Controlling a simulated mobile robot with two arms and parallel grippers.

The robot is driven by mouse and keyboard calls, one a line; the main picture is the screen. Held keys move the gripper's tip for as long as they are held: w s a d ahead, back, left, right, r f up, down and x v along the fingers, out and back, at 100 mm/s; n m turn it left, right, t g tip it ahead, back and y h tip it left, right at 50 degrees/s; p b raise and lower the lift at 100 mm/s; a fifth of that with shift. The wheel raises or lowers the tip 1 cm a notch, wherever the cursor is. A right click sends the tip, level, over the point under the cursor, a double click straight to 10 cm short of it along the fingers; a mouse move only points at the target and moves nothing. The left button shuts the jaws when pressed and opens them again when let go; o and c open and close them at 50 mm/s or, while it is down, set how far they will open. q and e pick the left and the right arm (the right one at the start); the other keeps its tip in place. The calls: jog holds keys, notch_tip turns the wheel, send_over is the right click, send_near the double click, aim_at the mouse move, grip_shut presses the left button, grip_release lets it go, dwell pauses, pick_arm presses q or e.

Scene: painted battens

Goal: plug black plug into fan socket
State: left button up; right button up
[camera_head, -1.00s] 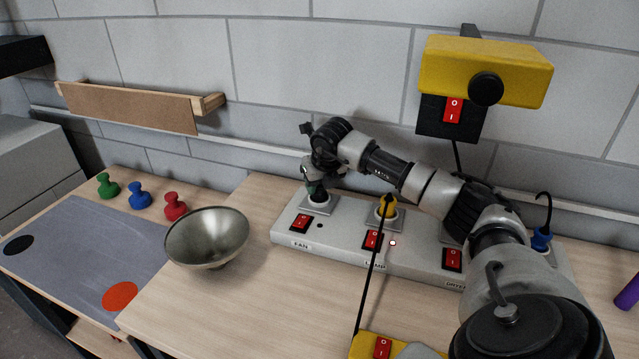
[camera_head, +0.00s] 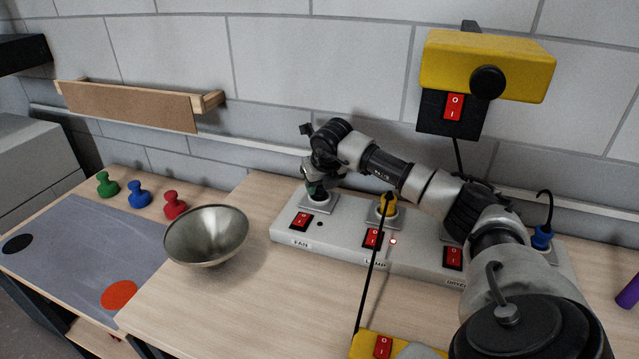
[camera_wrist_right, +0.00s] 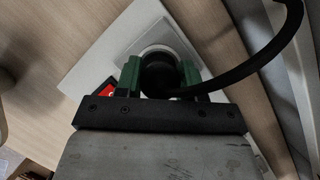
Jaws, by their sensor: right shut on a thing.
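The fan socket (camera_head: 319,204) is at the left end of the grey power strip (camera_head: 342,239), above the label FAN. My right gripper (camera_head: 317,188) is right over it, pointing down. In the right wrist view my right gripper (camera_wrist_right: 161,78) has its green fingers on both sides of the black plug (camera_wrist_right: 160,76), shut on it. The plug is over the round socket face (camera_wrist_right: 158,50), with its cable curving off to the right. Whether it is fully seated is hidden by the plug and fingers. My left gripper is not in view.
A metal bowl (camera_head: 206,236) stands left of the strip. A yellow switch box (camera_head: 487,70) is above on the wall.

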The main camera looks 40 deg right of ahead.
jog(key=shift+f, duration=0.25)
jog(key=o, duration=1)
jog(key=b+v, duration=0.1)
jog(key=v, duration=1)
jog(key=shift+b, duration=0.3)
jog(key=shift+f, duration=0.15)
